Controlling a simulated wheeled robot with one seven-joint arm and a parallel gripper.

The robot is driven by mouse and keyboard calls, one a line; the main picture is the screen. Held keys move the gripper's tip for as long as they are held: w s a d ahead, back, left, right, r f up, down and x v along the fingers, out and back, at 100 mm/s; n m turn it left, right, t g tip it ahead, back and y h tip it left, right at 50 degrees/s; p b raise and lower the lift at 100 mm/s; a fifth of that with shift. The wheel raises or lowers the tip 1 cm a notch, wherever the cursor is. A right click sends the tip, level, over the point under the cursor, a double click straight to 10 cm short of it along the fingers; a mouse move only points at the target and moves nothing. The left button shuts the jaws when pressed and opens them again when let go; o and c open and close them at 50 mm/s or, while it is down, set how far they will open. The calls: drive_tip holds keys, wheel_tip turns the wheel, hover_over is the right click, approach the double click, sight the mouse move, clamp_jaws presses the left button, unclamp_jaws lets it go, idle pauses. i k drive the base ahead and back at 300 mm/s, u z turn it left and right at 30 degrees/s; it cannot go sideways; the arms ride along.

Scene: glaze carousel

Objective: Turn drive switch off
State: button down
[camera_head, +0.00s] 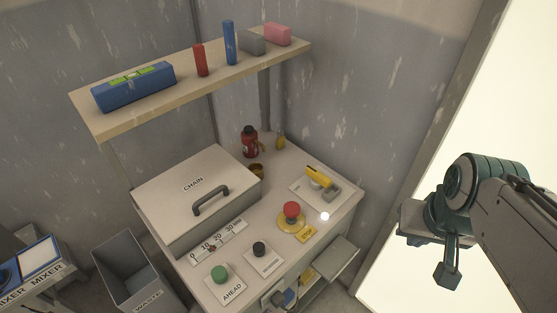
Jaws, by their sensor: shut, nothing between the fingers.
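A yellow-handled lever on a grey base (320,178) sits on a pale plate at the right back of the bench top. It looks like the drive switch, but no label on it is readable. A small white light (325,216) glows in front of it. My gripper (447,276) is at the right, apart from the bench and in front of the bright opening. It is shut and empty, and it touches nothing.
A loaded shelf (100,127) hangs above. An open drawer (335,257) juts out at the front right.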

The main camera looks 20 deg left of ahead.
sight(318, 181)
drive_tip(key=u, duration=0.6)
drive_tip(key=k, duration=0.45)
drive_tip(key=z, duration=0.45)
drive_tip(key=i, duration=0.65)
drive_tip(key=u, duration=0.65)
